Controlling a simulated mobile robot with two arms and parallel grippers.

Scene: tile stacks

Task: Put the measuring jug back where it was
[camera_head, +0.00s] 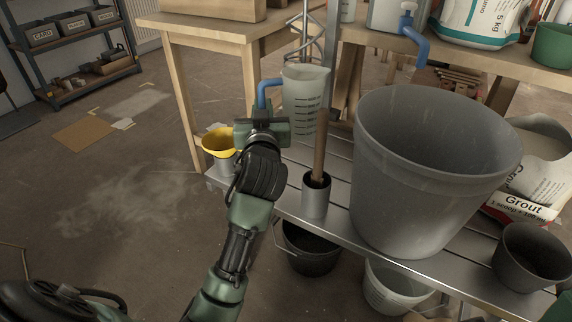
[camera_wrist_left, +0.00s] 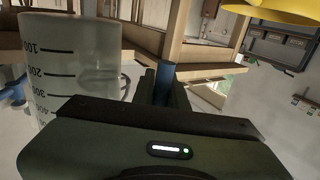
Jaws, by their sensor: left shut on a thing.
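The measuring jug (camera_head: 306,98) is clear, with dark scale marks and a blue handle (camera_head: 264,93). It appears upright in the head view, over the left part of the slatted metal shelf (camera_head: 335,215). I cannot tell whether its base touches anything. My left gripper (camera_head: 266,112) is shut on the blue handle, left of the jug's body. In the left wrist view the jug (camera_wrist_left: 70,65) fills the left side, and the blue handle (camera_wrist_left: 164,82) sits between the fingers (camera_wrist_left: 164,98). The gripper partly hides the jug's lower left side. My right gripper is not in view.
A yellow funnel-like piece (camera_head: 218,141) sits on a grey container left of the gripper. A grey cup (camera_head: 316,197) with a wooden handle stands just right of my wrist. A large grey bucket (camera_head: 425,190) fills the shelf's right. A wooden bench (camera_head: 200,30) stands behind.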

